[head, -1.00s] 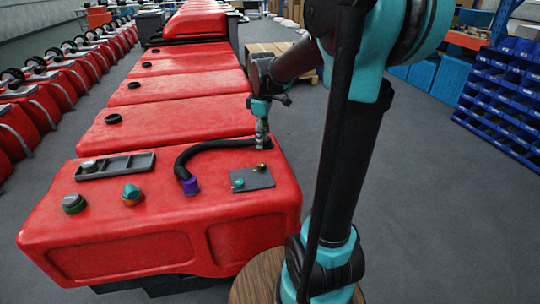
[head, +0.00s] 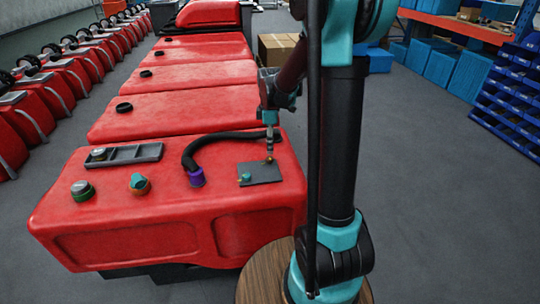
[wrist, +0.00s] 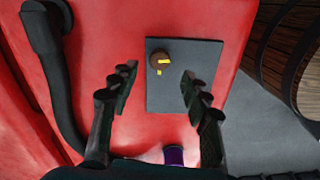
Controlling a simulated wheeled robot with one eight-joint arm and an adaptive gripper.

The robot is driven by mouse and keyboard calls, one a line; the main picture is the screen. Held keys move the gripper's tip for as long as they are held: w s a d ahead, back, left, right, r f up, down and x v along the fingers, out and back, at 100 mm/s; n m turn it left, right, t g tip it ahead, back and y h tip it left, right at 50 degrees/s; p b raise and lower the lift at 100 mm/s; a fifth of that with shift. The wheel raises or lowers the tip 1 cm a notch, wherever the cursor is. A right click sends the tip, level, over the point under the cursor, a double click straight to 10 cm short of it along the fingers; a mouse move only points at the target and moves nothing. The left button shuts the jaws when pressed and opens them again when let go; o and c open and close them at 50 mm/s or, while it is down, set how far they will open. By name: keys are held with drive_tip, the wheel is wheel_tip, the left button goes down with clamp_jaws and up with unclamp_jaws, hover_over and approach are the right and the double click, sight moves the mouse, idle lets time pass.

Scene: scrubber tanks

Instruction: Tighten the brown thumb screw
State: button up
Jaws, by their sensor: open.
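The brown thumb screw (wrist: 160,61), with yellow marks on it, stands on a dark grey plate (wrist: 190,90) in the wrist view. In the head view the screw (head: 269,161) is a small spot on the plate (head: 264,175), right under my gripper. My gripper (wrist: 159,82) is open and empty. Its two fingers are spread to either side of the screw in the wrist view, with the screw a little beyond the line of the tips. The gripper (head: 270,154) points down over the plate; I cannot tell whether it touches the screw.

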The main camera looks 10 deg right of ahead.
sight(270, 157)
wheel_tip(270, 157, down, 6)
drive_tip(key=shift+r, duration=0.15)
idle(0.3)
clamp_jaws()
